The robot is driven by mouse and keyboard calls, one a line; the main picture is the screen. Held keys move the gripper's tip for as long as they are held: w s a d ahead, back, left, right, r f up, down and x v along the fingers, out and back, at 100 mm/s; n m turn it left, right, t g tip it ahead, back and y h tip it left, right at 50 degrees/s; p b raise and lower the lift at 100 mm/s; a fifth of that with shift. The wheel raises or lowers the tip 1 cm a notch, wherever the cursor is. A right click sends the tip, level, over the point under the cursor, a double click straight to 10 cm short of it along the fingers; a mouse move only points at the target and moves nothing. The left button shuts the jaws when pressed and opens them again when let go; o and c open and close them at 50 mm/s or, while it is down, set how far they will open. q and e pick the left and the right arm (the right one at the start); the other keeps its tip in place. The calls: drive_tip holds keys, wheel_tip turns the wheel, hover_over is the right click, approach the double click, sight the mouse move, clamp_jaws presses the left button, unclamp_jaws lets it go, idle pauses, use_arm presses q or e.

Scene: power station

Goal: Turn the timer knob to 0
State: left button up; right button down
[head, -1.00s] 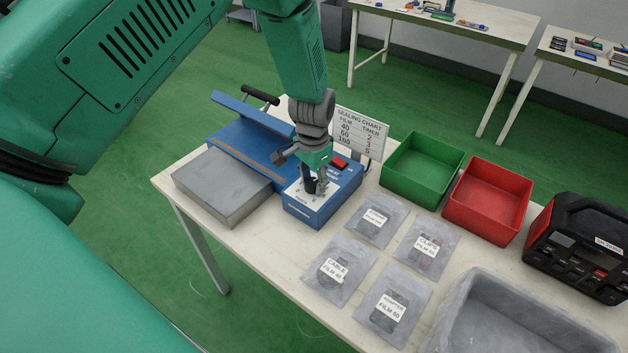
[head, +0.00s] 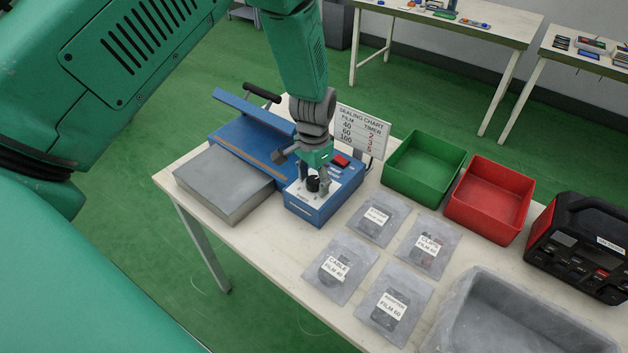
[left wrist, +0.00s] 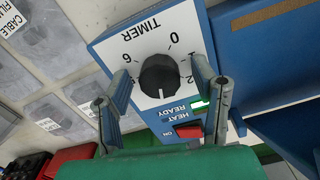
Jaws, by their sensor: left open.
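The black timer knob (left wrist: 160,76) sits on the white panel of the blue sealer (head: 325,208). A pale pointer mark on the knob faces the bottom of the left wrist view, away from the printed 0 (left wrist: 174,38). The number under the pointer cannot be read. My left gripper (head: 314,182) is above the panel and open. In the left wrist view, its two fingers (left wrist: 162,92) stand on either side of the knob, with gaps between them and it. The knob also shows between the fingers in the head view (head: 313,185). My right gripper is out of view.
A red HEAT switch (head: 341,161) is close behind the gripper. The sealing chart (head: 361,130) stands behind the sealer. A grey block (head: 222,182) is at left. Several film bags (head: 338,270), a green bin (head: 423,165) and a red bin (head: 489,198) lie to the right.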

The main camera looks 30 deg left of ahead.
sight(314, 180)
use_arm(q)
wheel_tip(314, 180, up, 12)
idle(0.4)
drive_tip(key=shift+f, duration=0.15)
wheel_tip(314, 180, down, 12)
drive_tip(key=m+p, duration=0.7)
drive_tip(key=p, duration=0.1)
drive_tip(key=shift+w+a+p, duration=0.1)
drive_tip(key=shift+p, duration=0.2)
drive_tip(key=shift+r, duration=0.2)
drive_tip(key=c, duration=1.1)
